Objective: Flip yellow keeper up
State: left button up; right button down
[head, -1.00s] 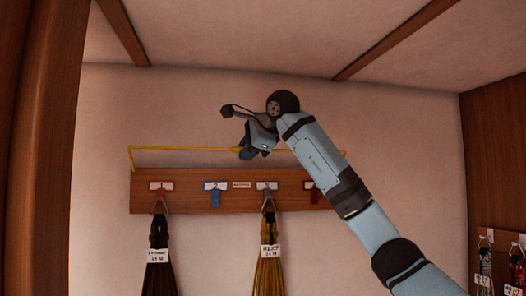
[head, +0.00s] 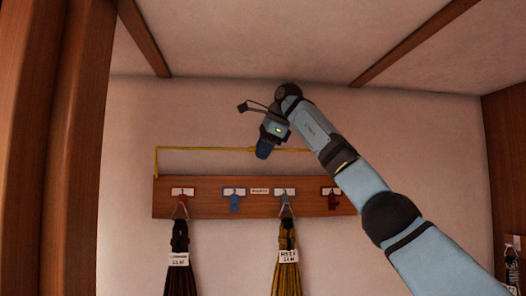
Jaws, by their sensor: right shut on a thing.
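The yellow keeper (head: 200,148) is a thin bar with a bent left end. It runs level above the wooden hook board (head: 170,205), with a clear gap between them. My right gripper (head: 263,152) points down in front of the bar's middle and is shut on the yellow keeper. The gripper hides the exact grip and a short stretch of the bar. The bar's right end is partly hidden by my right arm. My left gripper is out of view.
Below the bar, the board carries red and blue hooks. A dark coil (head: 180,270) and a yellow-brown coil (head: 286,275) hang there with tags. A blue hook (head: 235,202) and a dark red hook (head: 333,200) look empty. A wooden post (head: 60,150) stands at left.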

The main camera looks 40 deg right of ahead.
jog(key=shift+r, duration=0.15)
jog(key=c, duration=1.1)
grip_release()
jog(key=s+d+r+b, duration=0.2)
jog(key=s, duration=0.5)
jog(key=s+d+r+b, duration=0.2)
jog(key=s, duration=0.5)
jog(key=shift+s, duration=0.15)
